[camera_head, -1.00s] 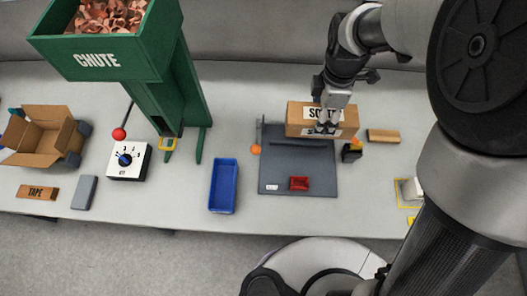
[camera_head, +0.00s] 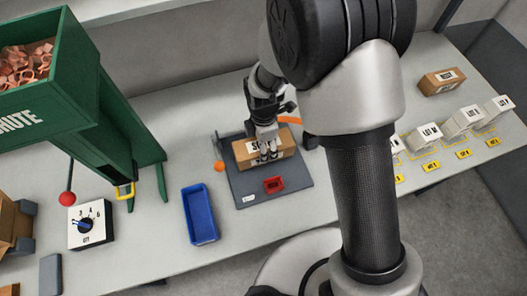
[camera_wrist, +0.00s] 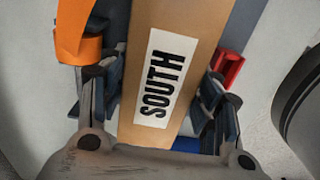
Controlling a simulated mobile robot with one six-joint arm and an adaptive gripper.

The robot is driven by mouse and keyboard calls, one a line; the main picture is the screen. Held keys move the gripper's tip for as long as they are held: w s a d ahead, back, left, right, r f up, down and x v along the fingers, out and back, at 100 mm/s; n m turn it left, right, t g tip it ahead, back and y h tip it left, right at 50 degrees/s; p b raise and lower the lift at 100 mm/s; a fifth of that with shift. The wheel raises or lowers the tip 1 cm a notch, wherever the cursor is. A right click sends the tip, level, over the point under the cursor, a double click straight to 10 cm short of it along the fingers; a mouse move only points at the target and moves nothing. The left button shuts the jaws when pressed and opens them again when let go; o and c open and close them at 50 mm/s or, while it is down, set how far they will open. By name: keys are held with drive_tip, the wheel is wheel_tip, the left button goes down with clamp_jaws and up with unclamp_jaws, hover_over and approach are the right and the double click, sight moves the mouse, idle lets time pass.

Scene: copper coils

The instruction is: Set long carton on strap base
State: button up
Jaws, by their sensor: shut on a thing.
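The long carton (camera_head: 246,157) is brown with a white label, which reads SOUTH in the wrist view (camera_wrist: 186,30). My gripper (camera_head: 268,157) is shut on its sides from above. The carton is over the back half of the dark grey strap base (camera_head: 240,187), roughly lengthwise along it. I cannot tell whether its underside touches the base. An orange strap part (camera_head: 290,120) is at the back right, and an orange knob (camera_head: 219,167) is at the base's left edge. Orange strap material (camera_wrist: 72,35) shows beside the carton in the wrist view.
A small red tray (camera_head: 274,184) sits on the base in front of the carton. A blue bin (camera_head: 200,214) stands to the left. The green chute (camera_head: 110,130) and a dial box (camera_head: 87,224) are further left. Several white boxes (camera_head: 460,121) and a brown carton (camera_head: 441,81) are at right.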

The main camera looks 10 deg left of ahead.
drive_tip(key=shift+f+b, duration=0.45)
drive_tip(key=shift+f, duration=1.7)
drive_tip(key=shift+f, duration=0.25)
drive_tip(key=o, duration=1.3)
drive_tip(key=shift+r, duration=0.15)
